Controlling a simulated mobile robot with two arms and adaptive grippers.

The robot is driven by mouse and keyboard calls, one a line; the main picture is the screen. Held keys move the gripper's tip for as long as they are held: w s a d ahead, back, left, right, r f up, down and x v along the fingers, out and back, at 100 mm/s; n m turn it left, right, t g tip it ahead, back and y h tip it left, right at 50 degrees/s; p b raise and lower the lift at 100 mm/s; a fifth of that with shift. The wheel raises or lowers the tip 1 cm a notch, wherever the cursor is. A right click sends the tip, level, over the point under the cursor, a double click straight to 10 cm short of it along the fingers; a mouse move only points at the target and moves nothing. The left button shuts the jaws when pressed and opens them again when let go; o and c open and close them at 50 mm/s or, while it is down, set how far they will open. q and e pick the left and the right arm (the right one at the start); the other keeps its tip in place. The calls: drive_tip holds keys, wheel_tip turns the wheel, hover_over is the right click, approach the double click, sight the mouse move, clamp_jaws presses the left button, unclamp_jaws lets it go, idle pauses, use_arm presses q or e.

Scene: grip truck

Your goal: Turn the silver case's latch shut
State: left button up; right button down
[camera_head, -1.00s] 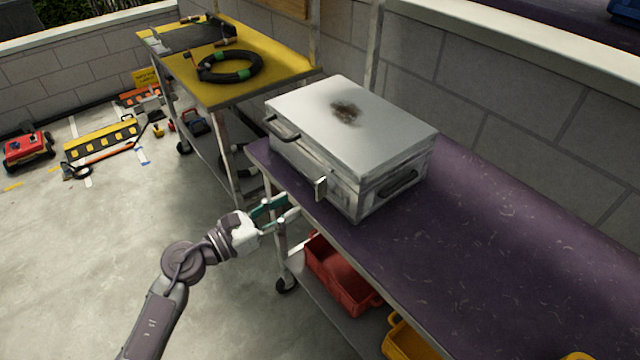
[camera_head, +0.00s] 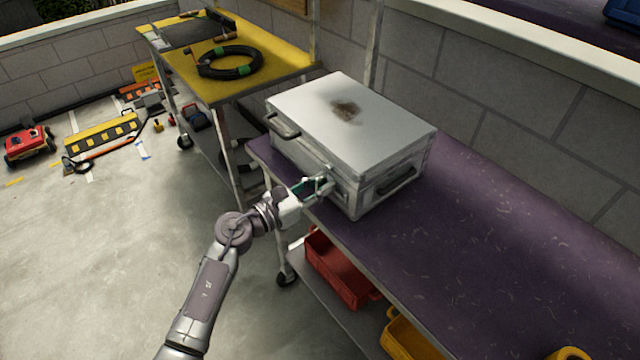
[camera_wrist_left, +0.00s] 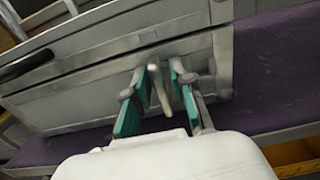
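The silver case (camera_head: 355,120) stands closed on the purple-topped bench, with a dark stain on its lid. Its front also fills the upper part of the left wrist view (camera_wrist_left: 70,105). My left gripper (camera_head: 322,185) is at the front face of the case. In the left wrist view its teal-padded fingers (camera_wrist_left: 155,85) are apart. The pale latch (camera_wrist_left: 158,90) sticks out between the fingers, with a visible gap on at least one side. In the head view the gripper hides most of the latch. My right gripper is not in view.
A red bin (camera_head: 340,270) and a yellow bin (camera_head: 410,340) sit on the shelf below. A yellow-topped cart (camera_head: 240,90) with a coiled black hose (camera_head: 230,62) stands behind on the left.

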use_arm(q)
clamp_jaws()
drive_tip(key=n+p, duration=0.2)
drive_tip(key=n, duration=0.1)
drive_tip(key=n+p, duration=0.1)
drive_tip(key=n, duration=0.1)
drive_tip(key=n+p, duration=0.1)
drive_tip(key=n, duration=0.2)
drive_tip(key=shift+w+a+n, duration=0.15)
drive_tip(key=shift+n, duration=0.15)
drive_tip(key=n+p, duration=0.2)
drive_tip(key=n, duration=0.3)
drive_tip(key=shift+f+p, duration=0.1)
drive_tip(key=shift+p, duration=0.2)
drive_tip(key=shift+w+f+n+p, duration=0.15)
drive_tip(key=shift+n+p, duration=0.45)
drive_tip(key=shift+n, duration=1.5)
